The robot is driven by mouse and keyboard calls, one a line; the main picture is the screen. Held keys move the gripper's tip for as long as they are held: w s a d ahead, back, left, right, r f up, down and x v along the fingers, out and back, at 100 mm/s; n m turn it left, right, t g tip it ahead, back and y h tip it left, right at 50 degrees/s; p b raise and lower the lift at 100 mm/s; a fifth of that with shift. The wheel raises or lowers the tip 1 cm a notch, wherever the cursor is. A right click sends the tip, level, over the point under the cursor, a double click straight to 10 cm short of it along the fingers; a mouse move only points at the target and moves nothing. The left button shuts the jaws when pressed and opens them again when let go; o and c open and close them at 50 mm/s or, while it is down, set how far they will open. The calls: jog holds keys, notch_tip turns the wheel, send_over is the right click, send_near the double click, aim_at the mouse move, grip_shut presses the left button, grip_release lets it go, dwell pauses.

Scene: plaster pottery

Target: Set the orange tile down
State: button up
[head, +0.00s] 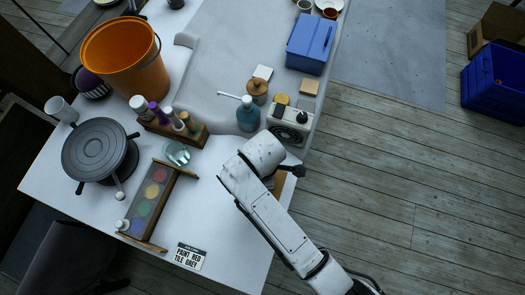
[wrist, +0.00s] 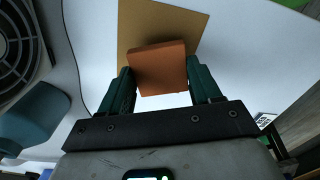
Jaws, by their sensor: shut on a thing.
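The orange tile (wrist: 158,66) is between the two dark green fingers of my gripper (wrist: 158,80) in the wrist view. The gripper is shut on it. Beyond the tile is a flat tan square board (wrist: 190,22) on the white table. The tile overlaps the board's near part in this view; I cannot tell whether it touches it. In the head view my white arm reaches over the table's right side and hides the tile. Only an edge of the board (head: 280,184) shows beside the arm.
A cream box with a round grille (head: 284,133) and a teal bottle (head: 248,116) stand just behind the arm. A paint palette rack (head: 150,203) and a "PAINT RED TILE GREY" card (head: 190,256) lie to the left. White table is clear between card and arm.

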jog(key=shift+w+f, duration=0.15)
jog(key=shift+w, duration=0.05)
jog(key=shift+w+f, duration=0.15)
jog(key=shift+f, duration=1.6)
jog(key=shift+f, duration=0.15)
jog(key=o, duration=1.1)
notch_tip(320, 180, up, 12)
jog(key=shift+r, duration=0.15)
